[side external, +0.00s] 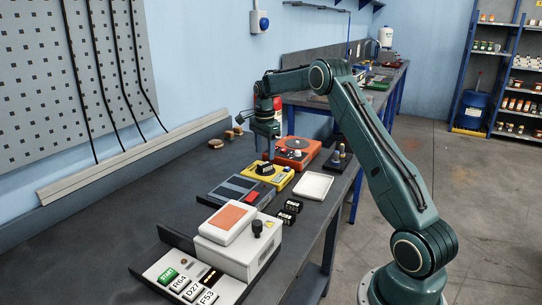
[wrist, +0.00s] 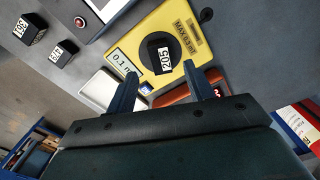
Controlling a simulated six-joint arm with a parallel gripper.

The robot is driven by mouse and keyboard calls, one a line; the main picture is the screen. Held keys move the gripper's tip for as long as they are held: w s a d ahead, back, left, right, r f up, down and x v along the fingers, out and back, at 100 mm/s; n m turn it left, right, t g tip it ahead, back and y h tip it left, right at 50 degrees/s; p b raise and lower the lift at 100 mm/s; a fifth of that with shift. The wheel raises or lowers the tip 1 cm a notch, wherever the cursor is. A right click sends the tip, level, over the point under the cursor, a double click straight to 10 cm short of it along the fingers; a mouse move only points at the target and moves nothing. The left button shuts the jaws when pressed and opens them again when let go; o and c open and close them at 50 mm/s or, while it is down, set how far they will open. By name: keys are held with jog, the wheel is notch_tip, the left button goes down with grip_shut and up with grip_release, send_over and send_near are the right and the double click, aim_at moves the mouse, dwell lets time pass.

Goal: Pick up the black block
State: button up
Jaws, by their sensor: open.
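A black block (side external: 265,168) with a white number label sits on the round dark pan of a yellow device (side external: 281,179). In the wrist view this block (wrist: 160,53) lies just beyond and between my fingertips. Two more black blocks with white labels stand on the bench, one (side external: 293,205) behind the other (side external: 285,218); they show at the upper left of the wrist view, one (wrist: 30,30) larger than the other (wrist: 62,53). My gripper (side external: 267,154) is above the yellow device, open and empty. In the wrist view its fingers (wrist: 160,75) are spread apart.
A white tray (side external: 313,186) is right of the yellow device. An orange device (side external: 297,151) stands behind it. A dark grey device (side external: 231,192) and a white box (side external: 238,240) with an orange top are in front. A small dark rack (side external: 338,160) is near the bench edge. Bare bench lies left.

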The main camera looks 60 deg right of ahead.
aim_at(265, 164)
jog(key=shift+f, duration=2.6)
grip_shut()
jog(key=shift+r, duration=0.15)
notch_tip(265, 164, up, 20)
